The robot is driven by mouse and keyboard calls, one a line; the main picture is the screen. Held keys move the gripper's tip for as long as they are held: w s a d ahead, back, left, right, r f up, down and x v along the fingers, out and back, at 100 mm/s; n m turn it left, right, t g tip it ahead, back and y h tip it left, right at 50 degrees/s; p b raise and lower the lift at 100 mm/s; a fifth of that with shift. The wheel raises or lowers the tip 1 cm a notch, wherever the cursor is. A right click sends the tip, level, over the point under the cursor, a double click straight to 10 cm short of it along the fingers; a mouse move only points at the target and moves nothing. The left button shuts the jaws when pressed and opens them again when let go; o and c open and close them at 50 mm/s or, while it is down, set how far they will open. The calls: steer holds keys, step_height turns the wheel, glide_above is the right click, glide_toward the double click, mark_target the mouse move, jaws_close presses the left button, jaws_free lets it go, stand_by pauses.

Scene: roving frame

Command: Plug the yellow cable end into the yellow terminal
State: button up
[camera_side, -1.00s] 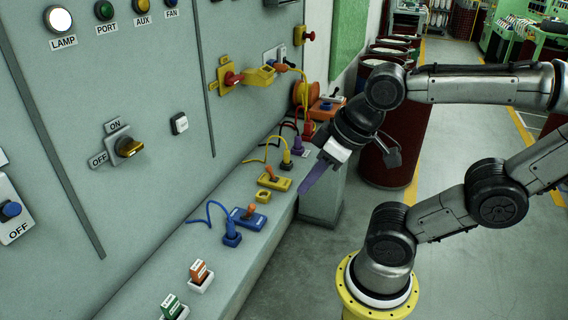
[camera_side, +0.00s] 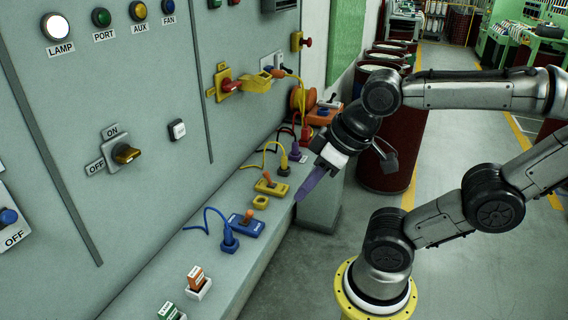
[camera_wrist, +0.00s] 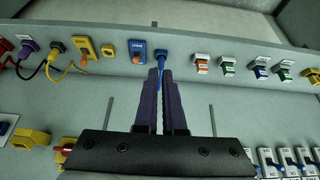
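The yellow cable end (camera_side: 284,168) stands on the ledge in the side view, its yellow cable arching to the panel. It also shows at the upper left of the wrist view (camera_wrist: 53,50). The yellow terminal (camera_side: 260,202) is a small square socket in front of a yellow switch plate (camera_side: 272,186). In the wrist view the terminal (camera_wrist: 107,50) looks free of any plug. My gripper (camera_side: 299,198) has purple fingers and hangs right of the ledge, apart from the cable end. In the wrist view its fingers (camera_wrist: 161,74) hold nothing; a narrow gap shows between them.
A blue plug (camera_side: 229,240) with its cable and a blue switch plate (camera_side: 244,224) are nearer on the ledge. A purple plug (camera_side: 296,152) is just behind the yellow one. A yellow box (camera_side: 256,83) juts from the panel. Open floor lies right of the ledge.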

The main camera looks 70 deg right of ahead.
steer(key=o, duration=0.5)
steer(key=shift+s+n, duration=0.1)
steer(key=shift+n, duration=0.7)
steer(key=shift+c, duration=0.2)
steer(key=o, duration=0.3)
steer(key=r+n, duration=0.1)
steer(key=n, duration=0.1)
steer(key=w+r+n, duration=0.1)
steer(key=n, duration=0.1)
steer(key=w+r+n, duration=0.1)
steer(key=r, duration=0.1)
steer(key=shift+w+d+n, duration=0.1)
steer(key=shift+d+n, duration=0.05)
steer(key=shift+n, duration=0.25)
steer(key=w+d+r+n+g+h, duration=0.15)
steer(key=w+d+r+n, duration=0.35)
steer(key=w+d+n, duration=0.55)
steer(key=m+g+y, duration=0.2)
steer(key=m+g, duration=0.1)
steer(key=g, duration=0.1)
glide_above(284, 156)
step_height(284, 156, down, 13)
steer(key=shift+h, duration=0.25)
step_height(284, 156, down, 14)
steer(key=shift+r, duration=0.25)
